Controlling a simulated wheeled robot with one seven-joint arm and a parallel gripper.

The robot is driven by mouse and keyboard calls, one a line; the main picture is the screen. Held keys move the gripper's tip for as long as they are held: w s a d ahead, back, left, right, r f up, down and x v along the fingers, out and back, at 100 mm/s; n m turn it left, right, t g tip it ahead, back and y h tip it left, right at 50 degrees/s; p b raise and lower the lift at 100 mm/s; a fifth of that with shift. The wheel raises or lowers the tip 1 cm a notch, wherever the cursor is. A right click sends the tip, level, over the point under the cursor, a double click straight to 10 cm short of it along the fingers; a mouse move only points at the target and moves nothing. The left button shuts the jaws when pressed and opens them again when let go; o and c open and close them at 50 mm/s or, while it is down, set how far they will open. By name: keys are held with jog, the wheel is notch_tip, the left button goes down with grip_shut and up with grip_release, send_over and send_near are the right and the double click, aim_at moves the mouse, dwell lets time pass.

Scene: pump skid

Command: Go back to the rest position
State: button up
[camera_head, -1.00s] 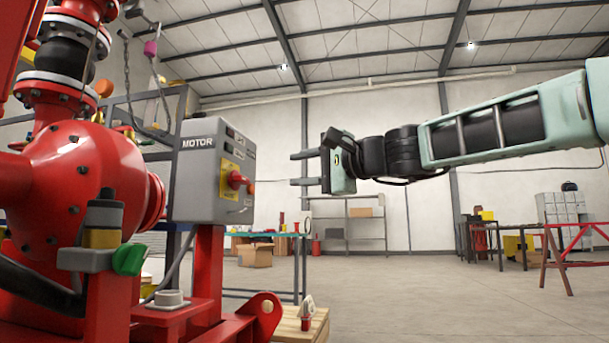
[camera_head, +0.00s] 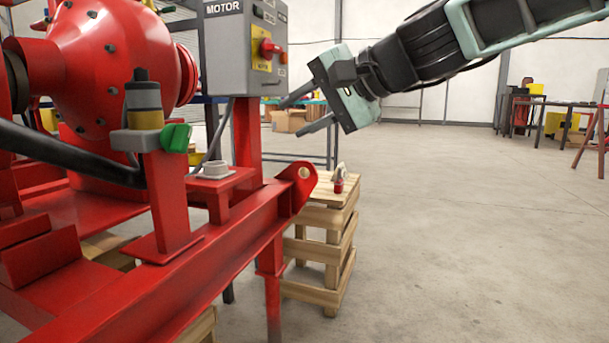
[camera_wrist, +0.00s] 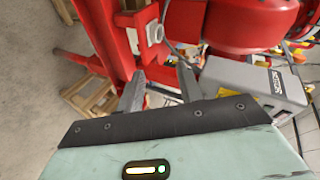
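My gripper (camera_head: 302,112) is on the arm that enters from the upper right in the head view. It tilts down and to the left, in front of and to the right of the grey motor box (camera_head: 238,50). Its two fingers stand apart with nothing between them. In the wrist view the fingers (camera_wrist: 160,88) also stand apart and empty, with the red skid behind them. The motor box shows there too (camera_wrist: 258,82). The box carries a red rotary handle (camera_head: 270,48) on a yellow plate. The gripper appears clear of the handle.
The red skid frame (camera_head: 215,262) fills the left, with a green-handled valve (camera_head: 175,138) on a post. A wooden crate (camera_head: 325,215) beside it bears a small red and white object (camera_head: 339,180). The floor (camera_head: 470,240) on the right is free. Tables (camera_head: 555,105) stand far back.

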jog(key=s+d+f+n+g+h+p, duration=0.1)
jog(key=s+f+n+g+h+p, duration=0.15)
jog(key=s+f, duration=0.35)
jog(key=s+d+f+n+g+h+p, duration=0.1)
jog(key=s+f+n+g+h+p, duration=0.2)
jog(key=s, duration=0.6)
jog(key=s+d+f+n+g+h+p, duration=0.2)
jog(key=s+d+f+n+h+p, duration=0.4)
jog(key=s+d, duration=0.65)
notch_tip(320, 180, up, 37)
jog(key=y+p, duration=0.1)
jog(key=p, duration=3.7)
jog(key=shift+s+f+p, duration=0.15)
jog(key=shift+s+p, duration=0.15)
jog(key=shift+p, duration=0.1)
jog(key=shift+a+m+t, duration=0.1)
jog(key=shift+m+t, duration=0.15)
